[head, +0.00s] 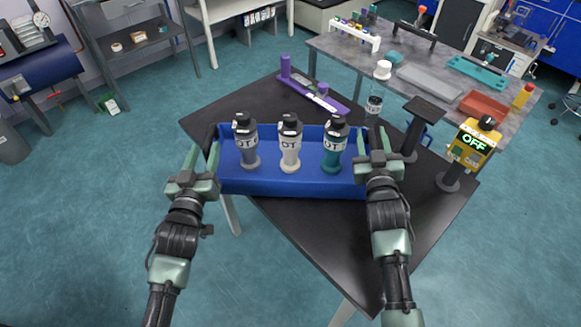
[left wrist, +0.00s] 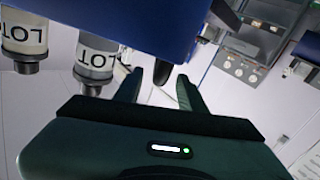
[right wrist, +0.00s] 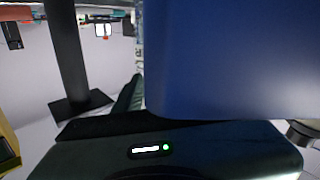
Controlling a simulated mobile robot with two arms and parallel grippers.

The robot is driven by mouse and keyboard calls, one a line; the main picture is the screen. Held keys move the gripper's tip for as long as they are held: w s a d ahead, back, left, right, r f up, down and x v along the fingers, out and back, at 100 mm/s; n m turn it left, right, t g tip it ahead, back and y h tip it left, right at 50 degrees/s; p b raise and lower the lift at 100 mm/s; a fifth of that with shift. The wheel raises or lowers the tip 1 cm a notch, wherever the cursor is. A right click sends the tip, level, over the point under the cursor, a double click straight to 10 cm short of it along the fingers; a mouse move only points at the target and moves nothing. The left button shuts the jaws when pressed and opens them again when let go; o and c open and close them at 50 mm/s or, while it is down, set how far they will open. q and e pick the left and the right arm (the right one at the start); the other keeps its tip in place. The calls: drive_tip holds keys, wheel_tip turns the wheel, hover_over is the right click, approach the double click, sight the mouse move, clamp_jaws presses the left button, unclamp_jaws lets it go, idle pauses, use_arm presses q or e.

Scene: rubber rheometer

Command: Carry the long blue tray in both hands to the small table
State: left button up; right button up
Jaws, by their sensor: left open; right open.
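The long blue tray (head: 260,182) is over the black table (head: 330,235), holding a grey, a white and a teal bottle (head: 333,148). My left gripper (head: 212,155) is at the tray's left end, jaws open; the left wrist view shows a dark piece between its fingers (left wrist: 160,85), beside the blue tray wall (left wrist: 150,25). My right gripper (head: 376,150) is at the right end, jaws open; in the right wrist view the blue tray (right wrist: 230,60) hides one finger. I cannot tell whether the tray touches the tabletop. I cannot tell which table is the small one.
A grey table (head: 375,62) with racks and trays is behind right. Open floor (head: 90,220) lies left.

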drive_tip(key=shift+s, duration=0.15)
use_arm(q)
drive_tip(key=s, duration=0.7)
drive_tip(key=shift+s+a, duration=0.25)
drive_tip(key=shift+s, duration=0.1)
use_arm(e)
drive_tip(key=s, duration=1.1)
drive_tip(key=shift+s+a, duration=0.4)
use_arm(q)
drive_tip(key=shift+s, duration=0.1)
